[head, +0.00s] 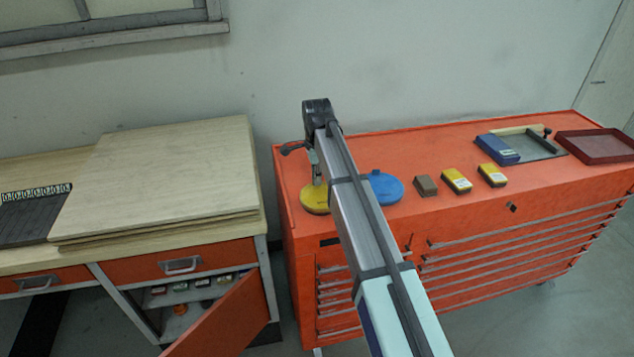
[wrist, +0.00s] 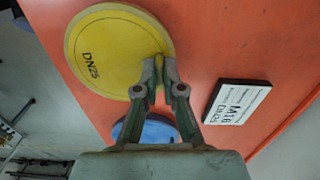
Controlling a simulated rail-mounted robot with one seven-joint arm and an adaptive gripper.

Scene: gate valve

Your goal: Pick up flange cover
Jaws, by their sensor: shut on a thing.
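A flat round yellow flange cover marked DN25 (wrist: 108,55) fills the upper left of the wrist view. In the head view the yellow cover (head: 313,201) is at the left end of the orange tool chest, partly hidden by my arm. My gripper (wrist: 160,66) is shut on the cover near its right side in the wrist view. In the head view my gripper (head: 317,174) points down at the cover. I cannot tell whether the cover touches the chest top. A blue round cover (head: 383,188) lies to the right, partly behind my arm; it also shows in the wrist view (wrist: 155,129).
The orange tool chest (head: 447,206) carries a brown block (head: 426,186), two yellow boxes (head: 456,181), a blue box (head: 497,149) and a dark red tray (head: 597,146). A box labelled M16 (wrist: 237,102) shows in the wrist view. A wooden workbench (head: 170,170) stands left, across a gap.

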